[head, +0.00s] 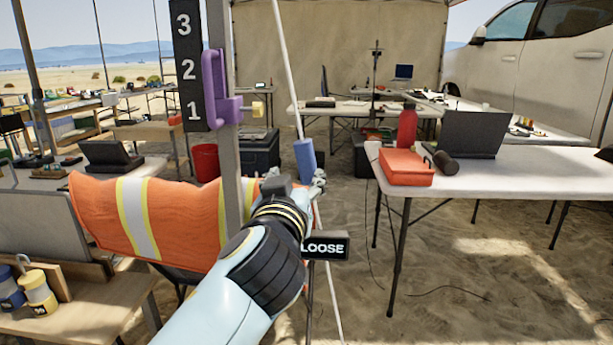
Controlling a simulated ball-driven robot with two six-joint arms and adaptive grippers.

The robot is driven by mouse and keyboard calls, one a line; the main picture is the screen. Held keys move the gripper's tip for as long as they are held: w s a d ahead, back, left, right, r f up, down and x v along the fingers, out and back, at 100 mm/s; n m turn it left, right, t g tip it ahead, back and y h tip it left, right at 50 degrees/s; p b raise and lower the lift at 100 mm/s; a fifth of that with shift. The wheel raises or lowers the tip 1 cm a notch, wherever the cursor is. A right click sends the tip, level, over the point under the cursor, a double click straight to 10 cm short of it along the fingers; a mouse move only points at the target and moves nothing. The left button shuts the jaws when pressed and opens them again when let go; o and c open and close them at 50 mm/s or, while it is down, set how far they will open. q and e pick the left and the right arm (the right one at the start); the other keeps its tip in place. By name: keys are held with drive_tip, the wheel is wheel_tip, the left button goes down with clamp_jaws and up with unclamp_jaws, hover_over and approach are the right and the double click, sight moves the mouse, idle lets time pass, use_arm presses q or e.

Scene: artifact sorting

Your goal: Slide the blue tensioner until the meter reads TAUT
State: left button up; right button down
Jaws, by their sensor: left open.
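The blue tensioner (305,159) is a blue cylinder on a slanting white line (287,68), at the middle of the head view. The dark meter (327,247) below it reads LOOSE; my arm covers its left edge. My left gripper (319,181) is open, just below the tensioner's lower end. It is small and partly hidden behind my wrist. I cannot tell whether it touches the tensioner. My right gripper is not in view.
A grey post with a purple handle (215,85) and a 1-2-3 scale (188,62) stands left of the line. An orange vest (160,222) hangs behind my arm. A white table (470,160) with an orange box (406,168) is at right; sand between is open.

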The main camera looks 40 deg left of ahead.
sight(305, 164)
use_arm(q)
drive_tip(key=p+x, duration=0.1)
drive_tip(key=x, duration=1)
drive_tip(key=shift+d+p, duration=0.15)
drive_tip(key=shift+p, duration=0.15)
clamp_jaws()
